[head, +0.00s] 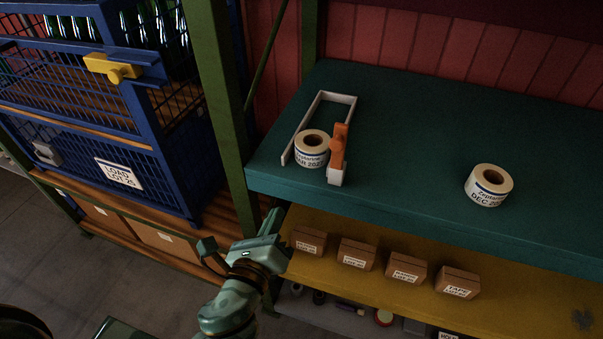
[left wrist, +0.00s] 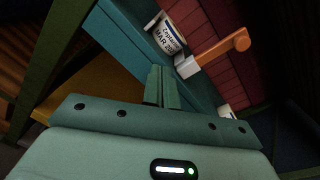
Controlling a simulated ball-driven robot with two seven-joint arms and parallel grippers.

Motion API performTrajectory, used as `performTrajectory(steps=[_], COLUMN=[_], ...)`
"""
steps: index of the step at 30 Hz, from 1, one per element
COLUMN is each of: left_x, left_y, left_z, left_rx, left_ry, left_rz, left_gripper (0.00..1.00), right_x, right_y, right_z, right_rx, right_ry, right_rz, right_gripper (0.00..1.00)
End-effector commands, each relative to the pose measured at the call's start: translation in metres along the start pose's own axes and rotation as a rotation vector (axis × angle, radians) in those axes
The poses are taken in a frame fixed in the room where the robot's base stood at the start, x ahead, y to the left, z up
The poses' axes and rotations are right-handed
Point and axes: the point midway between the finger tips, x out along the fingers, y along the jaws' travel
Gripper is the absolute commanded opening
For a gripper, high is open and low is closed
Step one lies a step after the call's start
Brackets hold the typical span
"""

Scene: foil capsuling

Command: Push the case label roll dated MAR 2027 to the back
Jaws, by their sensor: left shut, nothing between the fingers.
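The case label roll dated MAR 2027 (head: 312,149) stands upright at the front of a white channel (head: 303,125) on the teal shelf (head: 400,120). Its label also shows at the top of the left wrist view (left wrist: 168,34). An orange handle (head: 338,147) on a white block is at the channel's front right corner, beside the roll. Another roll, dated DEC (head: 489,185), stands apart on the right of the shelf. My left gripper (head: 275,222) is shut and empty, below and in front of the shelf edge, apart from the roll. My right gripper is not in view.
A yellow lower shelf (head: 400,243) holds several small brown boxes (head: 356,254). A green post (head: 222,100) rises left of the teal shelf. A blue crate (head: 80,130) with bottles is further left. The shelf between the two rolls is clear.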

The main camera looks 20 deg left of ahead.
Motion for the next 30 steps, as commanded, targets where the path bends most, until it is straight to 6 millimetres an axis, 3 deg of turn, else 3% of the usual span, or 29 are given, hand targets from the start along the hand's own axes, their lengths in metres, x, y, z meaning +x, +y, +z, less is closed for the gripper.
performTrajectory(steps=[3,7,14,30], left_x=[0.0,0.0,0.017,0.122], left_y=[-0.009,-0.013,-0.016,-0.023], left_z=[0.002,0.002,0.004,0.006], left_rx=[0.391,0.591,0.644,0.639], left_ry=[-0.027,-0.04,-0.044,-0.043], left_rz=[-0.049,-0.07,-0.071,-0.068], left_gripper=[0.0,0.0,0.0,0.0], right_x=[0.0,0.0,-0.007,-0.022], right_y=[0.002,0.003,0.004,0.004], right_z=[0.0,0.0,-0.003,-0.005], right_rx=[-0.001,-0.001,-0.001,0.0], right_ry=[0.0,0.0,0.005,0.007], right_rz=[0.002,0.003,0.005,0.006], right_gripper=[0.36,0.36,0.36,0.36])
